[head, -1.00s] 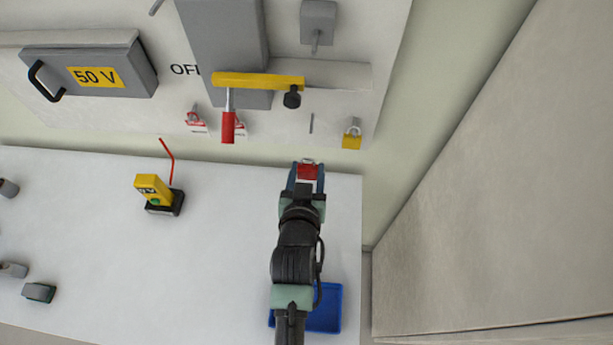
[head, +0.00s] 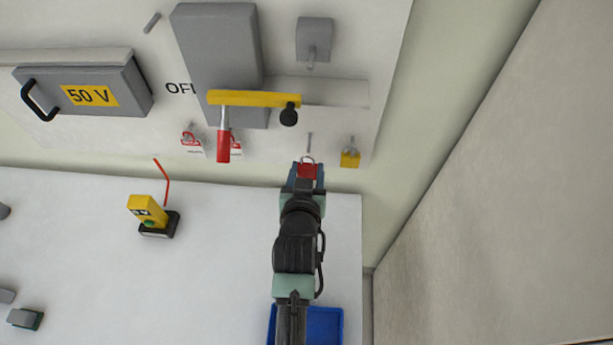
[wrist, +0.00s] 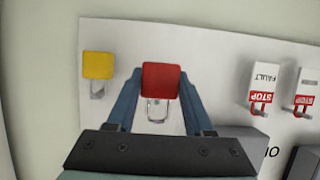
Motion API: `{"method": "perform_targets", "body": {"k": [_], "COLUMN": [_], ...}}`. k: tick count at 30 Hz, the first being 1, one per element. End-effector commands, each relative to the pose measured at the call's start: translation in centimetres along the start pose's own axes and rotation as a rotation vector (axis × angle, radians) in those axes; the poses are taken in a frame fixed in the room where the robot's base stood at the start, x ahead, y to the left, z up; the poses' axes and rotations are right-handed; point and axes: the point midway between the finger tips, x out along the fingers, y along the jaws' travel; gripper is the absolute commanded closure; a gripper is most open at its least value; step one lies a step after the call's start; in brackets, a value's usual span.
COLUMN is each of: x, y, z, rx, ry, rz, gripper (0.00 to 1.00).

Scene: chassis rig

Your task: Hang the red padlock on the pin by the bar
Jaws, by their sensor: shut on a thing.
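My gripper (head: 306,177) is shut on the red padlock (head: 307,170), its fingers on either side of the body. The silver shackle points up towards the panel in the head view. In the wrist view the red padlock (wrist: 161,80) sits between the blue fingers, with its shackle towards the gripper base. A thin bare pin (head: 309,141) sticks out of the panel just above the padlock in the head view, below and right of the yellow bar (head: 250,99). The padlock appears apart from this pin; the depth between them is hard to judge. The pin cannot be made out in the wrist view.
A yellow padlock (head: 350,159) hangs right of the pin. A red handle (head: 223,145) and a black knob (head: 289,117) are at the bar. Red-and-white tags (head: 191,146) hang to the left. A yellow device (head: 149,211) and a blue tray (head: 324,325) are on the white table.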

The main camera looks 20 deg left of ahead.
Motion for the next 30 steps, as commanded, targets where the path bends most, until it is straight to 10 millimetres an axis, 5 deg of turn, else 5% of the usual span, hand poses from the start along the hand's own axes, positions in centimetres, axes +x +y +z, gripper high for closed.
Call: {"method": "perform_targets", "body": {"k": [27, 30], "x": [4.3, 3.5], "y": [0.0, 0.0], "z": [-1.7, -1.7], "rx": [0.001, 0.000], "ry": [0.002, 0.000], "rz": [0.000, 0.000], "gripper": [1.00, 1.00]}}
